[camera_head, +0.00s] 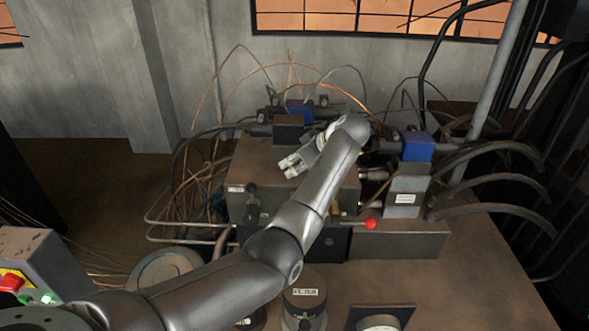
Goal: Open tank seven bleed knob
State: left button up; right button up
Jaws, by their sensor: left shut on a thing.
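My left arm comes in from the lower left and reaches over a brown metal tank block (335,185). My left gripper (288,168) is above the block's top, with its pale fingertips pointing down and to the left. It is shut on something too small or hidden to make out. Dark knobs (251,190) stand at the block's left front, by a small white label (236,189), apart from the fingertips. I cannot read a tank number, so I cannot tell which knob is the tank seven bleed knob. My right gripper is not in view.
A red ball-ended lever (370,224) sticks out at the block's front. Blue-topped valves (416,146), thick black hoses (495,210) and thin copper lines surround the block. A labelled filter canister (304,296) stands in front. A control box (35,265) is at lower left.

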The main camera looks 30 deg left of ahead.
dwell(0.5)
pick_arm(q)
jog(key=o, duration=1)
jog(key=shift+o, duration=0.2)
jog(key=v, duration=1.2)
jog(key=shift+w+f, duration=0.1)
